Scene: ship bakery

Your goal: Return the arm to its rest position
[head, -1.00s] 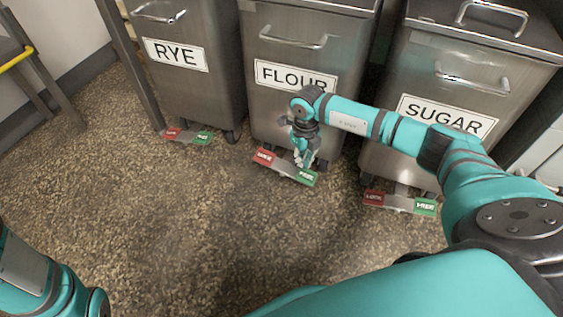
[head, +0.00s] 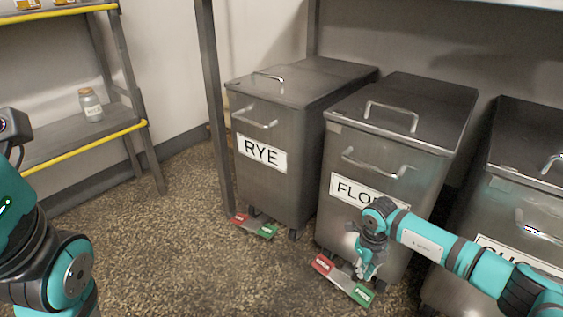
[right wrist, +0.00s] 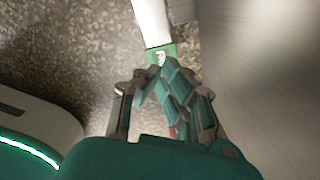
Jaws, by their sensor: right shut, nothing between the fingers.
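My right arm reaches in from the right in the head view. Its gripper (head: 365,270) points down at the front of the FLOUR bin (head: 400,112), low near the floor. The gripper is shut and empty. It is just above the bin's foot pedal (head: 342,279), which has a red end and a green end. In the right wrist view the shut fingers (right wrist: 172,90) are close to the pedal's green end (right wrist: 160,54); I cannot tell whether they touch. Part of my left arm (head: 65,275) shows at the left edge; its gripper is not in view.
The RYE bin (head: 262,185) stands left of the FLOUR bin, with its own pedal (head: 255,227). A third bin (head: 505,195) stands at the right, partly behind my arm. A shelf (head: 80,140) with a jar (head: 91,105) is at the left. The speckled floor between is clear.

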